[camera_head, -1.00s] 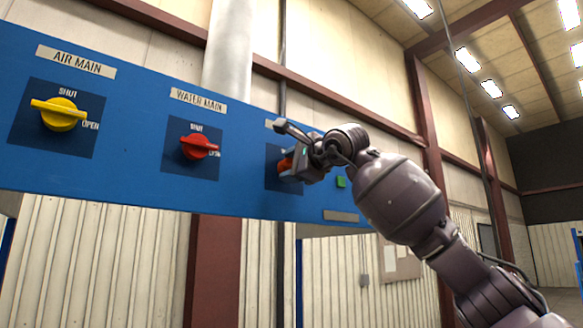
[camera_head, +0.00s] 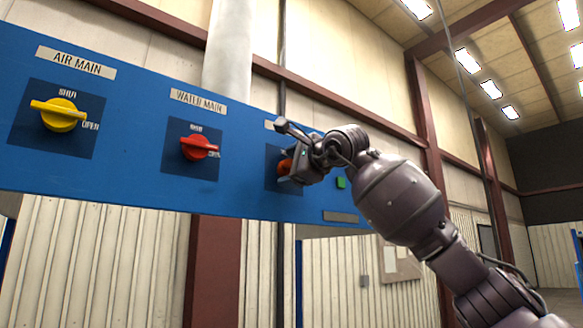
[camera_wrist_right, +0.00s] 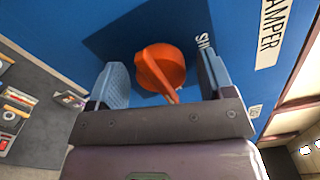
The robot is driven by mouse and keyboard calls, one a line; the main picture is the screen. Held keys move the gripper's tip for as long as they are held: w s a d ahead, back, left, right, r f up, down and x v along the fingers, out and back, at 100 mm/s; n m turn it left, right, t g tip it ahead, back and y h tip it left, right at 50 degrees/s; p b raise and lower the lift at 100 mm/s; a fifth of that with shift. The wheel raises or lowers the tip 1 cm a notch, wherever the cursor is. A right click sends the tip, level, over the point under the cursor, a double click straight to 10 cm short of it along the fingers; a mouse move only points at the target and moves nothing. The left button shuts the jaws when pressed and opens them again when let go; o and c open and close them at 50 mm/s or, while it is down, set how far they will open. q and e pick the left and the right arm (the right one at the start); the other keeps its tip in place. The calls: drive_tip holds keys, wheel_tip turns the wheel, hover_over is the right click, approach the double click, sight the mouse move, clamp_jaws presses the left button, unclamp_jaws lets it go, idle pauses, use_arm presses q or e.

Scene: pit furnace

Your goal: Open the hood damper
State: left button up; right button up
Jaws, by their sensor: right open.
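The hood damper control is an orange rotary knob (camera_head: 285,167) on the blue panel, at the right of the row. In the right wrist view the orange knob (camera_wrist_right: 160,68) has a raised handle bar, and part of a label ending in "AMPER" (camera_wrist_right: 270,30) shows beside it. My right gripper (camera_head: 296,163) is at the knob and hides much of it in the head view. In the right wrist view my right gripper (camera_wrist_right: 163,80) is open, with one finger on each side of the knob and gaps visible. My left gripper is out of view.
A yellow air main knob (camera_head: 60,114) and a red water main knob (camera_head: 199,147) sit to the left on the same blue panel (camera_head: 135,140). A small green button (camera_head: 341,183) is just right of my gripper.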

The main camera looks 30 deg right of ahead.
drive_tip(key=shift+s, duration=0.1)
drive_tip(key=s+b, duration=0.2)
drive_tip(key=s, duration=0.8)
drive_tip(key=shift+s+d, duration=0.3)
drive_tip(key=shift+d, duration=0.1)
